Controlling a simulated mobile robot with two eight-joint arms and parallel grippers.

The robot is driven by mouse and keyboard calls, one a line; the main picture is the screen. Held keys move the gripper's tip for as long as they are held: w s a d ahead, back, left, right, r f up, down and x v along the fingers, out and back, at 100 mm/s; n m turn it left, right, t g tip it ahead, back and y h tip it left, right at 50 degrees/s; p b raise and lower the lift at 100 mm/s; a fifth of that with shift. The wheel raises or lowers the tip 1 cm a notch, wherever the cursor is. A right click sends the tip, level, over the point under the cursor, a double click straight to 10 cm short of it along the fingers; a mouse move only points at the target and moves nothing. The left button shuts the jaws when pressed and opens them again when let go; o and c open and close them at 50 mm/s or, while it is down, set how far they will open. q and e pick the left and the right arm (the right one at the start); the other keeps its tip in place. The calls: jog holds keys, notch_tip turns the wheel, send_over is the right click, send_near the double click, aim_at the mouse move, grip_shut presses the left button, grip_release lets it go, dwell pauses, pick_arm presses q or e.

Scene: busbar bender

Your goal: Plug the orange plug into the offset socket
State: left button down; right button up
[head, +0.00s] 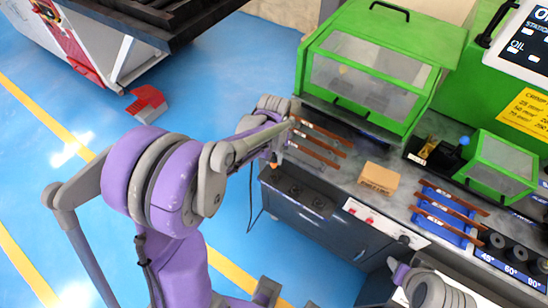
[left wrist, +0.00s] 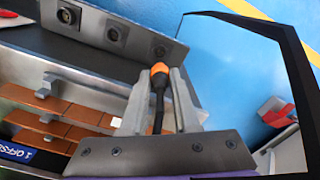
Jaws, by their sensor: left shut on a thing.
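My left gripper (head: 274,160) is at the left end of the bench. In the left wrist view its two fingers (left wrist: 161,85) are closed around the orange plug (left wrist: 159,69), whose black cable hangs between them. The plug shows as a small orange spot in the head view (head: 274,166). A grey panel carries a row of dark sockets: a left one (left wrist: 68,15), a middle one (left wrist: 113,33) and a right one (left wrist: 158,51). The plug appears close to the right socket in the picture, but I cannot tell the gap. I cannot read which socket is the offset one.
Copper bars (head: 320,140) lie on the bench top by the gripper. A green machine with a clear guard (head: 370,75) stands behind. A tan block (head: 379,178) and a blue rack (head: 445,212) are to the right. The blue floor left of the bench is mostly open.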

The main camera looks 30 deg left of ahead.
pick_arm(q)
jog(key=shift+f+b, duration=2)
jog(key=shift+f, duration=0.8)
jog(key=shift+f+b, duration=1.2)
jog(key=shift+f, duration=0.05)
jog(key=c, duration=0.6)
grip_release()
jog(key=shift+r, duration=0.1)
notch_tip(320, 180, up, 11)
jog(key=shift+f+p, duration=0.15)
jog(key=shift+p, duration=0.6)
